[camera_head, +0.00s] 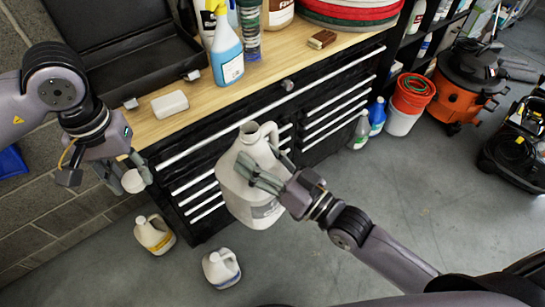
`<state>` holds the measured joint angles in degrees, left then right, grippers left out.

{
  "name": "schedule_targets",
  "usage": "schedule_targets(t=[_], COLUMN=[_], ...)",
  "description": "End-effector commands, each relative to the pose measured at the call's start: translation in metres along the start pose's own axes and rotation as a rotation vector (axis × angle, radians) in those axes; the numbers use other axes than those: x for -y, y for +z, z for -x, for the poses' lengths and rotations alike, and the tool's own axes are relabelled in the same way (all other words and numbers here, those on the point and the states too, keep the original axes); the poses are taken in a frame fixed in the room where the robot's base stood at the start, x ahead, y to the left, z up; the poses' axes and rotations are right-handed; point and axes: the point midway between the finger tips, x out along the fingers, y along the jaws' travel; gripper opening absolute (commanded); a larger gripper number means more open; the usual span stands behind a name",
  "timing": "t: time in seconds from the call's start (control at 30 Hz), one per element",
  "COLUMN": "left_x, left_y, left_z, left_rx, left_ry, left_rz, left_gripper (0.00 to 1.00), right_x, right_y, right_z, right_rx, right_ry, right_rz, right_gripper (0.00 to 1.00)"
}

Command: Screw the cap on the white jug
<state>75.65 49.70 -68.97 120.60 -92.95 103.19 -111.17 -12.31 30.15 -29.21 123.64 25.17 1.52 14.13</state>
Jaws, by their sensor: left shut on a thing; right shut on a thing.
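The white jug (240,200) is held in the air in front of the dark tool cabinet, with its open mouth at the top and its handle on the upper right. My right gripper (262,165) is shut on the jug near its upper side. The white cap (133,181) is at the left, off the jug. My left gripper (125,172) is shut on the cap, near the cabinet's left front corner. The cap and the jug's mouth are well apart.
A wooden-topped tool cabinet (215,100) stands behind, bearing an open black case (130,50), a white block (170,104) and a blue spray bottle (227,55). Two more jugs stand on the floor, one yellow-labelled (154,235) and one white (221,268).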

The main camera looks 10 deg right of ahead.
Motion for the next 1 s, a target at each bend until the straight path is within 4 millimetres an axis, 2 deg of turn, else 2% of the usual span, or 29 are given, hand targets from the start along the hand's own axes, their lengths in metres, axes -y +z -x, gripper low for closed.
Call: schedule_targets(t=[0.03, 0.4, 0.47, 0.57, 0.67, 0.77, 1.0], left_x=[0.000, 0.000, 0.000, -0.005, -0.021, -0.048, -0.130], left_y=[0.000, 0.000, 0.000, -0.003, -0.010, -0.021, -0.042], left_z=[0.001, 0.001, 0.000, 0.003, 0.010, 0.023, 0.066], left_rx=[0.000, 0.000, 0.000, -0.001, -0.004, -0.006, -0.006], left_ry=[0.000, 0.000, 0.000, 0.001, 0.002, 0.003, 0.002], left_rz=[0.000, 0.000, -0.001, -0.015, -0.057, -0.128, -0.347], left_gripper=[0.27, 0.27, 0.27, 0.27, 0.27, 0.27, 0.27], right_x=[0.002, 0.003, 0.001, 0.002, 0.002, 0.002, 0.003], right_y=[-0.006, -0.005, 0.001, -0.001, -0.002, -0.003, -0.004], right_z=[-0.003, -0.004, -0.003, -0.003, -0.004, -0.004, -0.004], right_rx=[-0.011, -0.007, 0.007, 0.003, -0.001, -0.002, -0.005], right_ry=[-0.013, -0.021, -0.016, -0.017, -0.018, -0.019, -0.020], right_rz=[0.003, -0.001, -0.003, -0.002, -0.001, -0.001, 0.000], right_gripper=[0.00, 0.00, 0.00, 0.00, 0.00, 0.00, 0.00])
